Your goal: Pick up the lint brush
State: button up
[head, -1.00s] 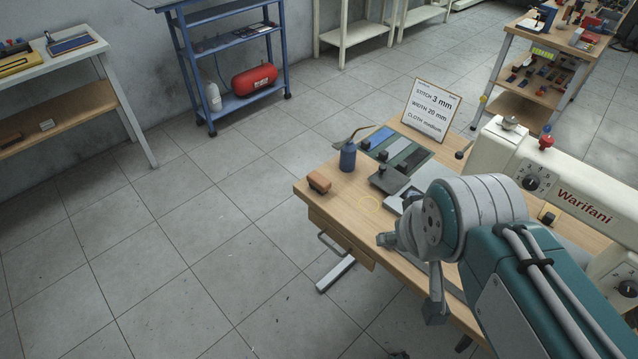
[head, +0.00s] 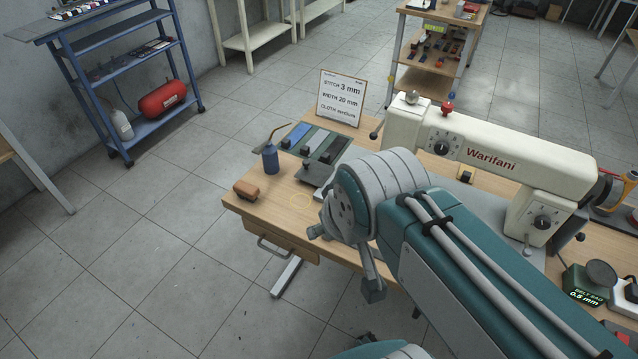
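A small brown block (head: 245,190), which looks like the lint brush, lies at the near left corner of the wooden sewing table (head: 262,222). Its bristles cannot be made out. My gripper (head: 343,262) hangs over the table's front edge, to the right of and nearer than the brown block, and apart from it. My own wrist hides much of the gripper, so its opening is unclear. Nothing shows held in it.
A dark blue bottle (head: 270,160) stands just behind the brown block. Behind it are a tray of coloured strips (head: 322,143) and a sign (head: 341,98). Floor left of the table is clear.

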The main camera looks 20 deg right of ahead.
aim_at(247, 190)
jog(key=i+j, duration=0.9)
